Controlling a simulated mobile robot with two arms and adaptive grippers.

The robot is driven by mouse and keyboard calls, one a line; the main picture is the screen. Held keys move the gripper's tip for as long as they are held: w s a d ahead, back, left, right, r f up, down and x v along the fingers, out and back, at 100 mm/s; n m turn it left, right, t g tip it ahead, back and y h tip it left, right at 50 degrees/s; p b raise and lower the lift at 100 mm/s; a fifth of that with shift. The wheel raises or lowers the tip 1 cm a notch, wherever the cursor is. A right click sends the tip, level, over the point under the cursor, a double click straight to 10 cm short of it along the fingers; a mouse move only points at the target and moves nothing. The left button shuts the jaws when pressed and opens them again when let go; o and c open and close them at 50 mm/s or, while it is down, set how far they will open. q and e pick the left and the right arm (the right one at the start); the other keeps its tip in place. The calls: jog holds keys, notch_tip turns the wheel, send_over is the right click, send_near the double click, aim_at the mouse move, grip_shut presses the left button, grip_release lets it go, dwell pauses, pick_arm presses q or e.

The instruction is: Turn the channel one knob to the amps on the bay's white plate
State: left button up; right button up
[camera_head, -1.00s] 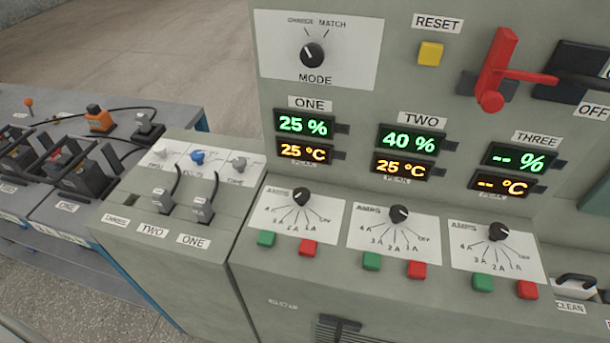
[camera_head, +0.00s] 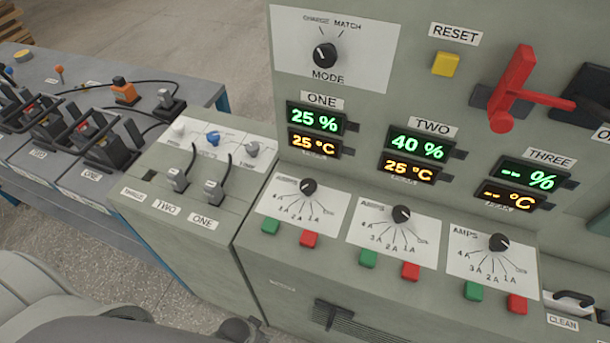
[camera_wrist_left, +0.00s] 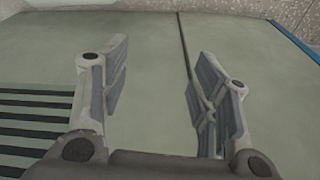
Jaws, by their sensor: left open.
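The channel one knob (camera_head: 308,186) is a small black dial on a white AMPS scale plate (camera_head: 327,211), below the display ONE (camera_head: 316,120) reading 25 % and 25 °C. Its exact setting is too small to read. The battery bay labelled ONE (camera_head: 91,177) is at the left; no amps figure is readable there. My left gripper (camera_wrist_left: 162,55) is open and empty in the left wrist view, facing a grey-green cabinet surface with a seam. In the head view, only grey parts of my arm show at lower left, away from the knob. My right gripper is out of view.
Knobs for channels two (camera_head: 401,214) and three (camera_head: 499,242) stand to the right. Green (camera_head: 271,226) and red (camera_head: 309,239) buttons sit just below knob one. A red lever (camera_head: 512,90) projects at upper right. Cable plugs (camera_head: 213,193) stand on the left cabinet.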

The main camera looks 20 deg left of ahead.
pick_arm(q)
jog(key=w+r+t+p, duration=0.1)
jog(key=w+r+p, duration=0.15)
jog(key=r, duration=1.05)
jog(key=w+d+r+p, duration=0.1)
jog(key=w+r+p, duration=0.15)
jog(key=r, duration=1.05)
jog(key=w+r+t+p, duration=0.1)
jog(key=w+r+p, duration=0.15)
jog(key=r, duration=1.05)
jog(key=w+d+r+m+h, duration=0.1)
jog(key=w, duration=0.2)
jog(key=w+d+r+m+t+h, duration=0.1)
jog(key=w+m, duration=0.1)
jog(key=w, duration=0.1)
jog(key=w+d+r+m+t+h, duration=0.1)
jog(key=w+d+r+m+h, duration=0.1)
jog(key=w, duration=0.2)
jog(key=h, duration=0.2)
send_near(308, 184)
jog(key=shift+m+t, duration=0.4)
jog(key=x, duration=0.2)
jog(key=p+x, duration=0.1)
jog(key=x, duration=0.1)
jog(key=p+x, duration=0.1)
jog(key=x, duration=0.2)
jog(key=shift+s+d+f, duration=0.1)
jog(key=shift+s+f, duration=0.05)
jog(key=shift+s, duration=0.15)
jog(key=shift+x, duration=0.9)
